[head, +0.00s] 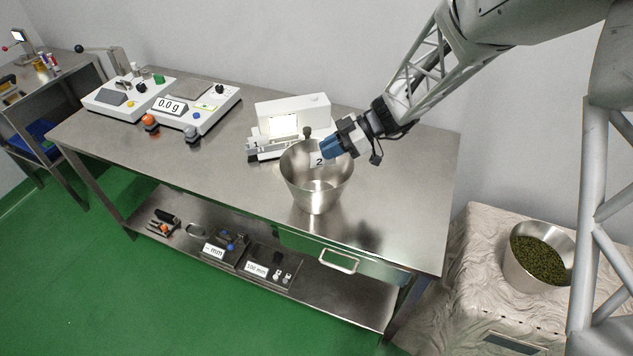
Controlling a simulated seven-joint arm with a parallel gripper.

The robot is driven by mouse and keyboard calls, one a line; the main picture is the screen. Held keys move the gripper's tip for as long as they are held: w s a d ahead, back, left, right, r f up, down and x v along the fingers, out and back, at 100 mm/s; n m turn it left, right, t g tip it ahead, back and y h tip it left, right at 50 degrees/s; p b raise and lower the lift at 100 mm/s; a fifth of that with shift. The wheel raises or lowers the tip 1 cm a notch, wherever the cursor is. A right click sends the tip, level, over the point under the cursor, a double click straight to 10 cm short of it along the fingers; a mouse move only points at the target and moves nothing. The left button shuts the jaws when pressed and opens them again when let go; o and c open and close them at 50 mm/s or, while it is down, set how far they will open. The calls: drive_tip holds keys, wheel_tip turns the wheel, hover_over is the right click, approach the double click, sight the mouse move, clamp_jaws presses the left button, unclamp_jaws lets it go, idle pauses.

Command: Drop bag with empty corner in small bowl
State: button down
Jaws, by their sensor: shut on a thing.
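A steel bowl (316,198) with flared sides stands on the steel table, right of the middle. My gripper (326,151), with blue fingers, is over the bowl's mouth, near its back rim. The bowl's floor is partly visible and looks bare.
A white machine (293,113) stands right behind the bowl. A scale reading 0.0 g (198,110) and another white device (128,97) are at the left. A steel container of green leaves (540,258) is at the right. The table's front left is clear.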

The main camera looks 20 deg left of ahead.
drive_tip(key=shift+f, duration=0.55)
drive_tip(key=c, duration=1.1)
unclamp_jaws()
drive_tip(key=shift+o, duration=0.2)
drive_tip(key=v, duration=0.7)
drive_tip(key=shift+w+d+r, duration=0.2)
drive_tip(key=shift+d, duration=0.1)
drive_tip(key=shift+d, duration=0.1)
